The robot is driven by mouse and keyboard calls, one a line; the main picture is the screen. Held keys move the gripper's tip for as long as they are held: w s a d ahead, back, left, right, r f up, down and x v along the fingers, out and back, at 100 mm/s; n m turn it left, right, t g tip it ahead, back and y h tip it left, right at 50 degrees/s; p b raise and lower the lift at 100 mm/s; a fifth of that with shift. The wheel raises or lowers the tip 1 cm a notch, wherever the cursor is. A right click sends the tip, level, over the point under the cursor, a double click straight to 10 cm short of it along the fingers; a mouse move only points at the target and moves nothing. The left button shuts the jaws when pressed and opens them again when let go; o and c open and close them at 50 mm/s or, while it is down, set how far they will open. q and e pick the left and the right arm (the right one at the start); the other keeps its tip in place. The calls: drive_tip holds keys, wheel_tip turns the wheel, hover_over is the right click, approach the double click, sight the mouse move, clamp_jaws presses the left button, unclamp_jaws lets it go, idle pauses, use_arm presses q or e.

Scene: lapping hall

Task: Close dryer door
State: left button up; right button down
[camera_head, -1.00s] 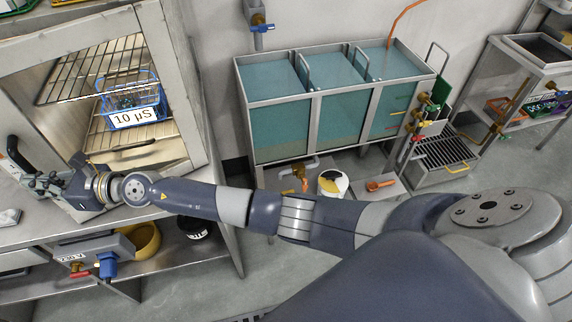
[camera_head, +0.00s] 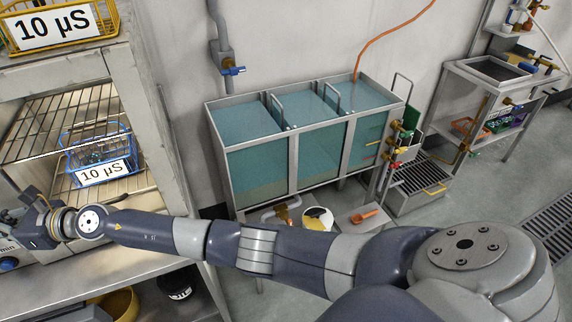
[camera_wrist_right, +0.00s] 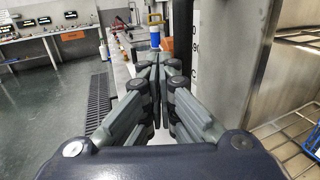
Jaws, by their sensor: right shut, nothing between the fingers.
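The dryer (camera_head: 128,62) stands at the left in the head view, its front open on wire racks. A steel panel (camera_wrist_right: 228,65) stands beside the opening in the right wrist view; it may be the dryer door, but I cannot tell for sure. My right arm reaches left across the front of the dryer. My right gripper, at the left edge of the head view, is partly cut off; in the right wrist view its fingers (camera_wrist_right: 157,66) are shut and empty, pointing along the bench left of the panel. Contact with the panel is not visible. My left gripper is out of view.
A blue wire basket (camera_head: 98,152) labelled 10 µS sits on a rack inside the dryer. A yellow basket (camera_head: 58,28) stands on top. Teal tanks (camera_head: 300,140) stand against the wall to the right. Open floor (camera_head: 470,215) lies further right.

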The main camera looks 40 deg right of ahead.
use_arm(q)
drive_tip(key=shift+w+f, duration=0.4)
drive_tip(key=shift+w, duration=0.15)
use_arm(e)
drive_tip(key=shift+w+d, duration=0.1)
drive_tip(key=shift+w, duration=0.85)
